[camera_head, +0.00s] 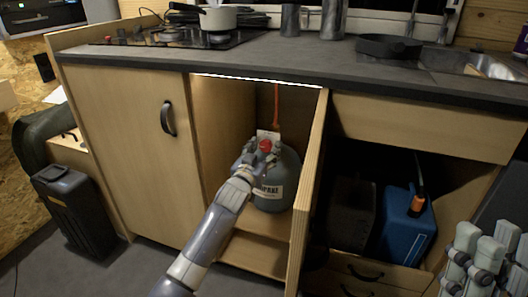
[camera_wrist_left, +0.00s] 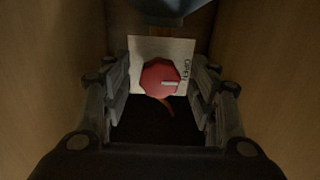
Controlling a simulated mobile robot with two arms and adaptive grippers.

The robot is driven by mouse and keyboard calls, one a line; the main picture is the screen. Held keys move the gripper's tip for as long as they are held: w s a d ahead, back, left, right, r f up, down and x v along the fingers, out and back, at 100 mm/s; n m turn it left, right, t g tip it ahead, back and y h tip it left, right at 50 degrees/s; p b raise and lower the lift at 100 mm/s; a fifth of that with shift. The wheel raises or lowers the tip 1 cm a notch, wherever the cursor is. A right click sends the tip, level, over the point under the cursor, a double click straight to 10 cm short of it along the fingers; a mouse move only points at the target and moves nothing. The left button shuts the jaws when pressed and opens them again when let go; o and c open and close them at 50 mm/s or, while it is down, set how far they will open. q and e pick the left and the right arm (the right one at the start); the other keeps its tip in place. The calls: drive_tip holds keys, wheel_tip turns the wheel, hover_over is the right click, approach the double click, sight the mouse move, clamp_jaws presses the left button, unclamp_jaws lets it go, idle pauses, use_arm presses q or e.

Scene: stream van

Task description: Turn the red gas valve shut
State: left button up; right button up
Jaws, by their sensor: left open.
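The red gas valve (camera_head: 265,145) sits on top of a grey propane bottle (camera_head: 271,193) inside the open cupboard. In the left wrist view the valve knob (camera_wrist_left: 160,76) is faceted, with a pale mark pointing right. Behind it is a white plate (camera_wrist_left: 148,47) lettered OPEN by its right edge. My left gripper (camera_head: 259,151) reaches in from the front to the valve. In its wrist view the fingers (camera_wrist_left: 160,88) are apart, one on each side of the knob, with gaps between.
The cupboard door (camera_head: 308,190) stands open just right of the bottle; a wooden wall (camera_head: 222,125) is close on the left. An orange hose (camera_head: 276,105) rises behind the valve. The worktop (camera_head: 330,75) overhangs above. A blue canister (camera_head: 405,226) stands in the right compartment.

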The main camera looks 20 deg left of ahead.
use_arm(q)
drive_tip(key=shift+w, duration=0.1)
drive_tip(key=shift+c, duration=0.3)
drive_tip(key=c, duration=1)
